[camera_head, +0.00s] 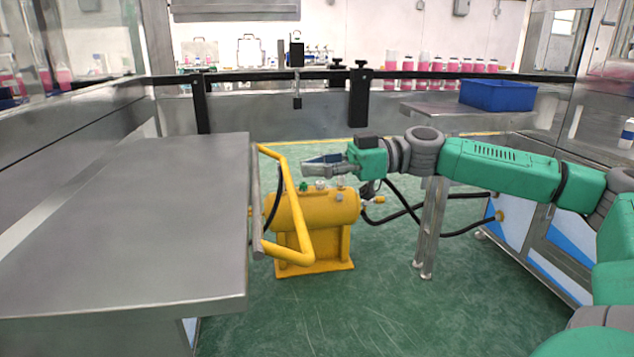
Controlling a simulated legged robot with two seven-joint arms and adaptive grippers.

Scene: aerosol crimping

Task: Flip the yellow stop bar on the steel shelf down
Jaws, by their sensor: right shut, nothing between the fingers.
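The yellow stop bar (291,202) is a bent tube along the right edge of the steel shelf (130,220). Its two ends meet the shelf edge, and its long middle part stands out to the right of that edge. Its exact tilt is hard to judge. My right gripper (312,163) is shut and empty, pointing left. In the picture its tips are just right of the bar's far part, with a small gap between them. My left gripper is not in view.
A yellow tank (315,208) with black hoses stands on the green floor behind the bar. A blue bin (498,95) sits on a steel surface at the back right. A black rail with clamps crosses the back. The shelf top is bare.

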